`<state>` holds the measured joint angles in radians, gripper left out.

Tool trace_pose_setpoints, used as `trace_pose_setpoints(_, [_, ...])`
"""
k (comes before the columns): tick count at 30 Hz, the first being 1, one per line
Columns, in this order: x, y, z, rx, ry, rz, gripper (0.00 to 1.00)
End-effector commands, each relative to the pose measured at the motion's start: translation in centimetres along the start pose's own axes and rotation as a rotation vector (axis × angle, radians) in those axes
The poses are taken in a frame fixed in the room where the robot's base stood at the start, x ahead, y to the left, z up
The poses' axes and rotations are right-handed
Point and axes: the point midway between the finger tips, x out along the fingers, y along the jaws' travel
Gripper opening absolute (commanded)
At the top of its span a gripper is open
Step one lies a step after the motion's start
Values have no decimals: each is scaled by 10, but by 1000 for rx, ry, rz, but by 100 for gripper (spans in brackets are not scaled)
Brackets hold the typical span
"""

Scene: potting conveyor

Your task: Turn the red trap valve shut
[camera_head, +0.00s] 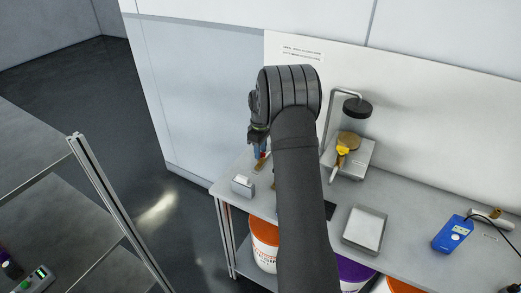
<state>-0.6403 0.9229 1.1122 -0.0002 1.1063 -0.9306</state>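My arm reaches up the middle of the head view and hides part of the table. My gripper (258,137) is at its end, beyond the wrist and mostly seen from the side, over the table's left end. Its fingers are too small and covered to tell open from shut. Just below it are a small blue piece and a small red piece (264,155). I cannot tell whether the red piece is the trap valve, or whether my gripper touches it. No other red valve can be made out.
The grey table (400,215) stands against a white panel. On it are a small grey box (242,186), a stand with a dark round head (357,107), a yellow item (342,151), a square tray (365,229) and a blue meter (453,233). Buckets (264,245) stand below.

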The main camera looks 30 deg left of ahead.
Motion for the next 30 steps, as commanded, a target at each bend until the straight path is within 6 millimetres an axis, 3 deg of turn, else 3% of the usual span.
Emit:
trace_pose_setpoints(8, [-15,1,-1,0,2,3,32])
trace_pose_setpoints(21, [-119,0,0,0,3,4,32])
trace_pose_setpoints(30, [-167,0,0,0,1,1,32])
